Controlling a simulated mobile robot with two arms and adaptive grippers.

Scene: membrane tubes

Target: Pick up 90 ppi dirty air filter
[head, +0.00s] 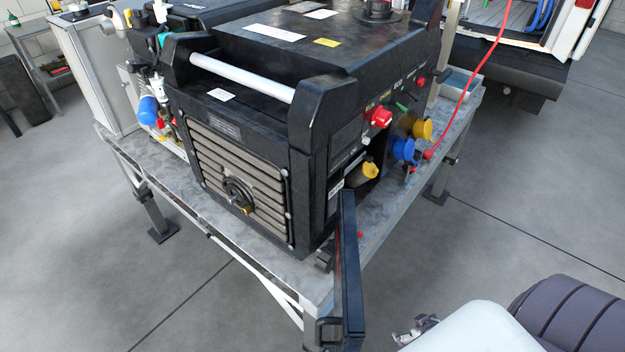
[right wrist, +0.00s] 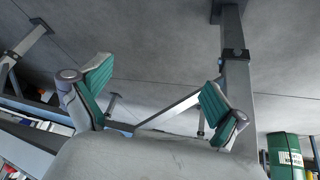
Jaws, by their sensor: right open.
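I cannot make out the 90 ppi dirty air filter in either view. A black machine (head: 250,120) stands on a grey metal table (head: 210,205). A narrow black panel (head: 349,265) stands out from its near right corner like an open door, beside a dark opening with a yellow part (head: 370,170). My right gripper (head: 416,330) shows small at the bottom of the head view, right of the panel and apart from it. In the right wrist view my right gripper (right wrist: 158,85) has its green-padded fingers spread, with nothing between them. My left gripper is not in view.
Red, blue and yellow knobs (head: 403,149) stick out of the machine's right side. A red cable (head: 474,80) rises beside the table's right edge. The floor (head: 520,190) right of the table is clear. A green canister (right wrist: 284,155) shows in the right wrist view.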

